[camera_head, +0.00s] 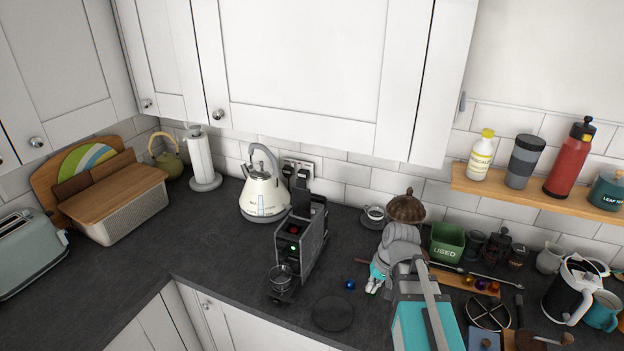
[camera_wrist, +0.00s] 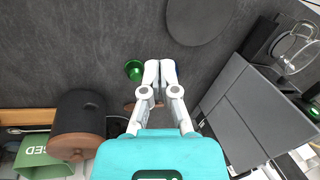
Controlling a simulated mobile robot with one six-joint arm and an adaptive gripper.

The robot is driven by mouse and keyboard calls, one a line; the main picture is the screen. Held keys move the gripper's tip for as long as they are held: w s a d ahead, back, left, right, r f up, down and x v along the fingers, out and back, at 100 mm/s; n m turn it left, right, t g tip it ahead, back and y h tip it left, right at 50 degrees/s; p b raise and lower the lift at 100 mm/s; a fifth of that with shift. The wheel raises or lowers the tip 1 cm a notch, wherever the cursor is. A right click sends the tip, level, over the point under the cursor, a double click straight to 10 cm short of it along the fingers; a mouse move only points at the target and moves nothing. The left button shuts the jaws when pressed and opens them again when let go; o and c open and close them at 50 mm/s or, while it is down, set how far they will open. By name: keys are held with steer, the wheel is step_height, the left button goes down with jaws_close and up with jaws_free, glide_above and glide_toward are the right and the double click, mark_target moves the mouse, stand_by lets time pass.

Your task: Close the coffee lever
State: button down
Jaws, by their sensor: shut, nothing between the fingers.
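The black and grey coffee machine (camera_head: 303,240) stands on the worktop left of my gripper in the head view. Its dark lever (camera_head: 318,203) appears raised at the top of the machine, but its exact angle is hard to tell. A glass cup (camera_head: 282,277) sits under the spout. My gripper (camera_head: 373,288) is shut and empty, pointing down to the right of the machine and apart from it. In the wrist view my gripper (camera_wrist: 160,70) shows closed fingers, with the machine's grey side (camera_wrist: 235,120) at the right; the lever cannot be made out there.
A blue capsule (camera_head: 350,284) lies close to my gripper. A flat dark disc (camera_head: 333,313) lies in front. A cream kettle (camera_head: 264,195) stands behind the machine. A green box (camera_head: 447,243) and several jars are at the right. The worktop left of the machine is clear.

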steer(key=w+a+r+y, duration=0.3)
steer(key=w+r+y, duration=0.1)
steer(key=w, duration=0.3)
steer(key=w+a+r+y, duration=0.4)
steer(key=w, duration=0.2)
steer(key=w+r+m+t+y+p, duration=0.1)
steer(key=w+r+y, duration=0.6)
steer(key=w+r, duration=0.4)
steer(key=shift+d+r+t+p, duration=0.2)
steer(key=shift+r+t+p, duration=0.15)
steer(key=shift+r+t, duration=0.1)
steer(key=shift+w+a, duration=0.1)
glide_above(301, 199)
steer(key=w+d, duration=0.2)
steer(key=d, duration=0.1)
steer(key=shift+a, duration=0.25)
steer(key=shift+s, duration=0.1)
